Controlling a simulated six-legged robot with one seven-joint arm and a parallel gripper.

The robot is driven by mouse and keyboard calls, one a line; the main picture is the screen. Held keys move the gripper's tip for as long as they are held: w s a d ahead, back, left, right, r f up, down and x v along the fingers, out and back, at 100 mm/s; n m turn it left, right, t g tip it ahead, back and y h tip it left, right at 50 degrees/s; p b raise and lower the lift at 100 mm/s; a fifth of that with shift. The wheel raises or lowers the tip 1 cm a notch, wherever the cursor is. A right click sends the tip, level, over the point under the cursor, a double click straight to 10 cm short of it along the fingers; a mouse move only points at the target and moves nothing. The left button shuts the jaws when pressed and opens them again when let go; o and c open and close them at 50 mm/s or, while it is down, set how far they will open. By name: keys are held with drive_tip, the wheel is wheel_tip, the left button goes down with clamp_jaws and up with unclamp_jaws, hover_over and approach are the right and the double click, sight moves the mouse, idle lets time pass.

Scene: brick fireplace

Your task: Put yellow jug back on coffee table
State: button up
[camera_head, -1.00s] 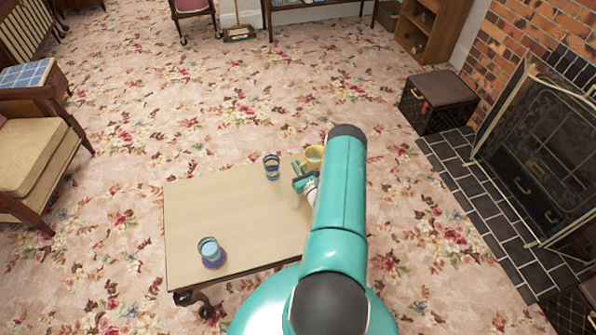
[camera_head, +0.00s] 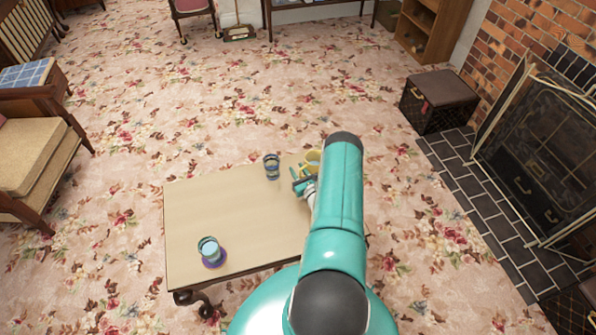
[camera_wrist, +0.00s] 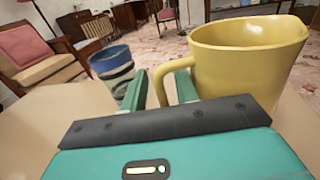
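The yellow jug (camera_head: 313,159) is at the far right corner of the coffee table (camera_head: 230,212), partly hidden behind my arm. In the wrist view the jug (camera_wrist: 245,60) fills the right side, upright with its open rim up. Its handle lies between the two fingers of my gripper (camera_wrist: 160,88), which is shut on it. My gripper (camera_head: 303,183) also shows in the head view beside the jug. The jug's base is hidden, so I cannot tell whether it touches the tabletop.
A dark striped blue cup (camera_head: 271,167) stands near the table's far edge, left of the jug. Another blue cup (camera_head: 209,250) stands on a purple coaster (camera_head: 216,262) at the near left. The middle of the tabletop is clear. A fireplace screen (camera_head: 540,150) is at the right.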

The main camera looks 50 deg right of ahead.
drive_tip(key=v, duration=1.2)
drive_tip(key=w+a+r+n+t+y, duration=0.25)
drive_tip(key=w+r+n+y, duration=0.3)
drive_tip(key=w+r, duration=0.35)
drive_tip(key=w+a+r+n+g+y, duration=0.3)
drive_tip(key=a+r+n+g+y, duration=0.2)
drive_tip(key=a+r+n+y, duration=0.45)
drive_tip(key=w+a+r+n+g+y, duration=0.35)
drive_tip(key=a+r+n+g, duration=0.2)
drive_tip(key=a+r, duration=0.75)
drive_tip(key=s+a+r+n+g+h, duration=0.3)
drive_tip(key=s+a+r+n+g, duration=0.4)
drive_tip(key=s+a+r+n, duration=0.5)
drive_tip(key=s+a+r+n+t+h, duration=0.1)
drive_tip(key=s+r+n+t+h, duration=0.2)
drive_tip(key=s+r+n+h, duration=0.4)
drive_tip(key=s+r+h, duration=0.2)
drive_tip(key=s+r, duration=0.1)
drive_tip(key=r, duration=0.1)
drive_tip(key=shift+s+r+t, duration=0.3)
drive_tip(key=shift+r+t, duration=0.1)
